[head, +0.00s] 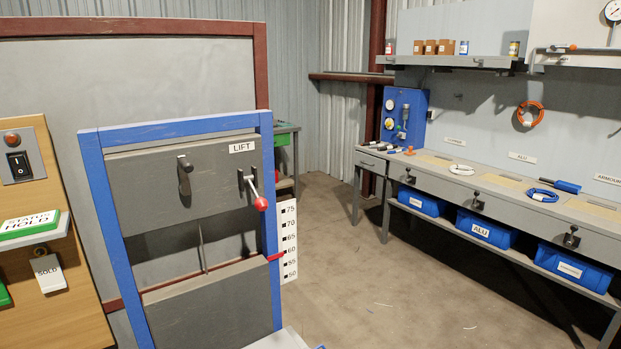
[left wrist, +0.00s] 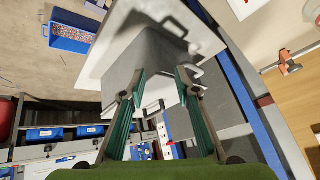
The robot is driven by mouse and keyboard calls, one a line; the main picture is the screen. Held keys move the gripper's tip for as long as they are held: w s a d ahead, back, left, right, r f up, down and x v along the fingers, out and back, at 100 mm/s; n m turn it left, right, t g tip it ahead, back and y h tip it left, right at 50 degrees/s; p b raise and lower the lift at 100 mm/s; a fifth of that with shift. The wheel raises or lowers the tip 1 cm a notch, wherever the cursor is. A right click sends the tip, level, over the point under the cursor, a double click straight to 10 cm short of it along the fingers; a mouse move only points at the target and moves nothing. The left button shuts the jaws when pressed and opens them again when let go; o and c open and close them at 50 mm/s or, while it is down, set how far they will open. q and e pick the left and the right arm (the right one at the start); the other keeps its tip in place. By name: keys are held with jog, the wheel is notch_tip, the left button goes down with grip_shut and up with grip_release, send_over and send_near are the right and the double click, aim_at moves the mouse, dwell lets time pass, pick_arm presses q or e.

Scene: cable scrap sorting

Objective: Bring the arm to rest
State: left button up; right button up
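Neither gripper shows in the head view. In the left wrist view my left gripper (left wrist: 161,76) points away from the camera, its two teal-padded fingers apart. A grey box (left wrist: 145,48) with wire handles on a pale platform (left wrist: 97,72) lies beyond the fingertips. I see nothing clamped between the fingers, and whether they touch the box is unclear. My right gripper is in neither view.
A blue-framed lift (head: 185,130) with a red-knobbed lever (head: 261,203) stands at left, beside a wooden panel (head: 80,325). A long workbench (head: 465,185) with blue bins (head: 485,230) runs along the right. The floor (head: 385,290) between them is mostly clear.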

pick_arm(q)
jog(key=s+d+f+g, duration=0.1)
jog(key=s+f+g, duration=0.25)
jog(key=s, duration=0.35)
jog(key=s+f+g+h, duration=0.1)
jog(key=s+f, duration=0.1)
jog(key=f, duration=1.2)
jog(key=s+f, duration=0.2)
jog(key=f, duration=1.2)
jog(key=s+a+f+g, duration=0.1)
jog(key=s+a+f, duration=0.1)
jog(key=s+f, duration=1.3)
jog(key=shift+s+a, duration=0.4)
jog(key=shift+s, duration=0.35)
jog(key=shift+g, duration=0.25)
